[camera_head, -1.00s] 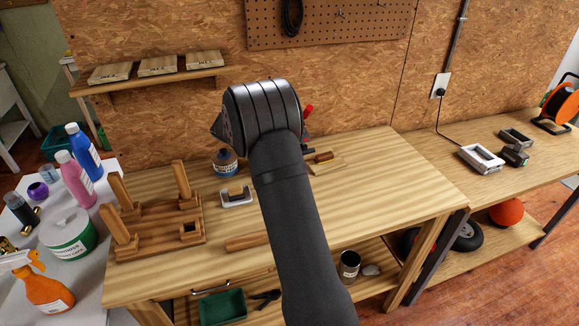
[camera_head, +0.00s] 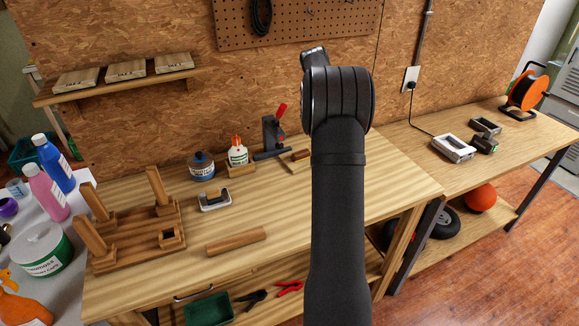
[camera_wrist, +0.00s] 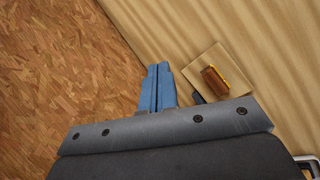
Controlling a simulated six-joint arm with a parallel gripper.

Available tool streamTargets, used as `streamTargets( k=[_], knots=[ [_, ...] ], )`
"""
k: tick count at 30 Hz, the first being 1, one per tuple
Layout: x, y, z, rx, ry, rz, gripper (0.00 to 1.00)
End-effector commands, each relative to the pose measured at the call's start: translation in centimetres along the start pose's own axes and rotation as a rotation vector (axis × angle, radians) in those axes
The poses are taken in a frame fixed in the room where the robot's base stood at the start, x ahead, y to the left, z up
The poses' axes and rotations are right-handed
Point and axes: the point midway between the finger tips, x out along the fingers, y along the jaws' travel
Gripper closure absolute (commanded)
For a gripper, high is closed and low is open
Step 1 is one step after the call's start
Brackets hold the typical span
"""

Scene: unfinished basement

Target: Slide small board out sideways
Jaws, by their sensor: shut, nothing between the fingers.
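A small pale square board (camera_wrist: 203,57) lies on the bench top in the wrist view, with a brown block (camera_wrist: 216,82) on it. The block has a yellowish edge. The head view hides the fingers behind my arm.
A black clamp with a red handle (camera_head: 273,133), a white glue bottle (camera_head: 237,152) and a blue jar (camera_head: 201,166) stand left of the board. A wooden frame with upright posts (camera_head: 135,228) is further left. The bench front (camera_head: 270,205) has free room.

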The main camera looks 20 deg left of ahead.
Motion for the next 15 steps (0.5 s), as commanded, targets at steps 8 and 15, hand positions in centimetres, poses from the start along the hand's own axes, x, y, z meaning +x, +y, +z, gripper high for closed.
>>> streamTargets(
  k=[8, 15],
  knots=[
    [2.0, -8.5, -6.8, -0.25, 0.426, -0.351, 1.0],
    [0.9, -11.0, -9.7, -0.369, 0.661, -0.425, 1.0]
  ],
)
